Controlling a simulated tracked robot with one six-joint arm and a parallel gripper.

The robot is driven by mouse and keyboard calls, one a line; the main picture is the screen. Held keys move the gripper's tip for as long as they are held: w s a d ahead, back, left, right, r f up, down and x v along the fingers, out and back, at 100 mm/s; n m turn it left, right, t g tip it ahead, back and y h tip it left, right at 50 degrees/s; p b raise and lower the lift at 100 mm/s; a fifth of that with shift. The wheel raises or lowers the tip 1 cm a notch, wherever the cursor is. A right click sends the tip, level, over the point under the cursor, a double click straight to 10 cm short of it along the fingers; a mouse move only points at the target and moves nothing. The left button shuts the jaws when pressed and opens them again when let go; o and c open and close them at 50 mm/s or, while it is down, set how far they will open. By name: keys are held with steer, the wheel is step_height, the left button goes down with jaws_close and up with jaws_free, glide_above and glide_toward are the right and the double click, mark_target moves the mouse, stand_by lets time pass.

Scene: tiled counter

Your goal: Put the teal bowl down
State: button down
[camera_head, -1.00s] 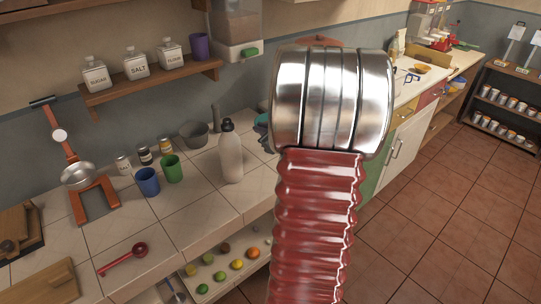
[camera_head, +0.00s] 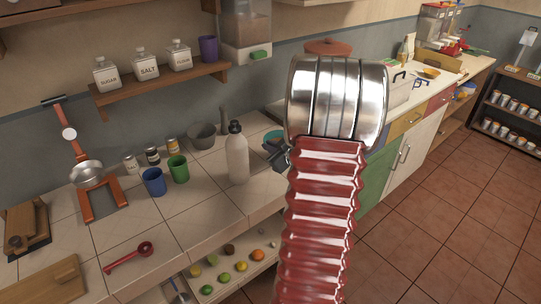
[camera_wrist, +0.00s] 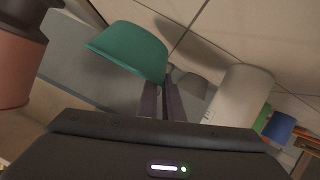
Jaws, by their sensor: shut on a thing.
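The teal bowl (camera_wrist: 128,48) is held at its edge by my gripper (camera_wrist: 166,98) in the wrist view, where the picture is tilted. My gripper is shut on the bowl. A dark shadow lies on the pale tiles beside the bowl; I cannot tell whether the bowl touches the counter. The tiled counter (camera_head: 205,212) runs under this area.
A white bottle (camera_head: 237,158) stands just left of the bowl. A grey bowl (camera_head: 202,136), a green cup (camera_head: 178,170) and a blue cup (camera_head: 153,182) stand further left. A red scoop (camera_head: 130,257) lies near the front edge.

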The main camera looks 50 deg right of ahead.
steer(key=shift+f, duration=1.85)
steer(key=c, duration=1.9)
jaws_free()
steer(key=v, duration=1.2)
steer(key=shift+s, duration=0.1)
